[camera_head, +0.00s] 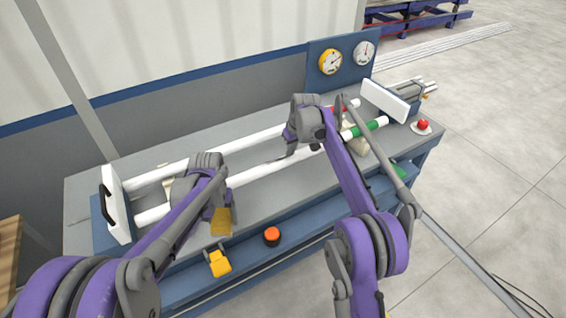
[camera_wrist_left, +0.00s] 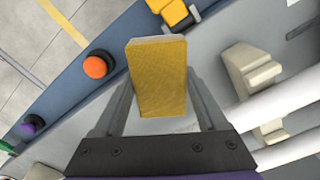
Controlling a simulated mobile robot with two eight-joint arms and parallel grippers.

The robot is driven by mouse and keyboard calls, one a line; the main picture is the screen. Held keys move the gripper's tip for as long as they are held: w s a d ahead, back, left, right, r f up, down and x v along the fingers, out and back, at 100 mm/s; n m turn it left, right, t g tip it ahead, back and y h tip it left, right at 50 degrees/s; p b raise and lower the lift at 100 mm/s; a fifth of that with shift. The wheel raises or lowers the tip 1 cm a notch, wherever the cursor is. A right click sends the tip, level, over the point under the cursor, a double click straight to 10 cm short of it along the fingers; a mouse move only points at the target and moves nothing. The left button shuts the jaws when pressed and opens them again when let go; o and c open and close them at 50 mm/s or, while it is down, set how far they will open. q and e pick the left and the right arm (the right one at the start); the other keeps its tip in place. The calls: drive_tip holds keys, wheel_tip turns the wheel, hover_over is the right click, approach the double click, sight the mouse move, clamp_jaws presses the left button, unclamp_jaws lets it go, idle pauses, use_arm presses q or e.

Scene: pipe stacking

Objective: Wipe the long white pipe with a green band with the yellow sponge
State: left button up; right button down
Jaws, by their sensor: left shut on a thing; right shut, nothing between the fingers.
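The long white pipe with the green band (camera_head: 251,174) lies across the bench, nearer the front than a second white pipe. Its green band (camera_head: 376,125) is near the right end. My left gripper (camera_head: 222,207) is shut on the yellow sponge (camera_head: 221,222), just in front of the left part of this pipe. In the left wrist view the sponge (camera_wrist_left: 158,78) stands out between the fingers, apart from the pipes at right. My right gripper (camera_head: 294,153) is shut and empty, over the pipe's middle; whether it touches is unclear. The arms hide parts of the pipe.
The second pipe (camera_head: 245,141) with a red band lies behind. White end plates (camera_head: 117,205) (camera_head: 384,101) flank both pipes. Along the front edge are an orange button (camera_head: 272,236) and a yellow block (camera_head: 219,263). A gauge panel (camera_head: 347,76) stands at the back.

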sight(291, 161)
use_arm(q)
drive_tip(key=shift+s+f, duration=0.1)
drive_tip(key=shift+f, duration=0.25)
use_arm(e)
drive_tip(key=shift+f, duration=0.7)
